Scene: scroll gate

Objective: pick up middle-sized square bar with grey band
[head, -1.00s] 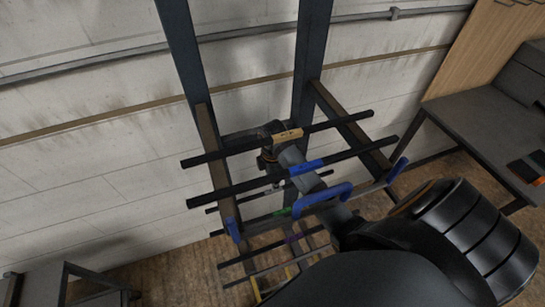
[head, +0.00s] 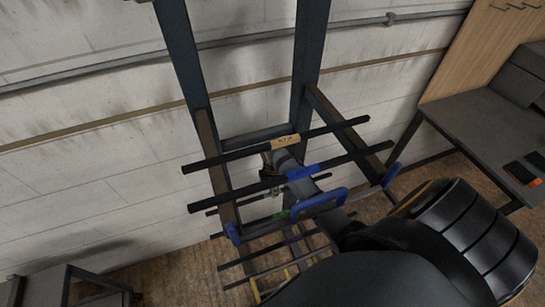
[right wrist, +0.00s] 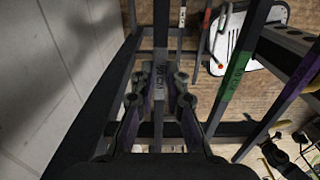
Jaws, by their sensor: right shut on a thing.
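The square bar with a grey band (right wrist: 160,76) runs up the middle of the right wrist view, with dark lettering on the band. My right gripper (right wrist: 158,98) is shut on this bar, with fingertips on both sides of it. In the head view the same bar (head: 312,182) lies across the rack below the blue-band bar (head: 240,187). My right wrist passes behind the blue-band bar and hides part of the view there. My left gripper is not in view.
The tan-band bar (head: 340,130) lies higher on the rack. A green-band bar (right wrist: 233,80) and a purple-band bar (right wrist: 288,100) lie beside the held one. The rack's uprights (head: 183,60) stand before the white wall. A grey table (head: 480,130) is at the right.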

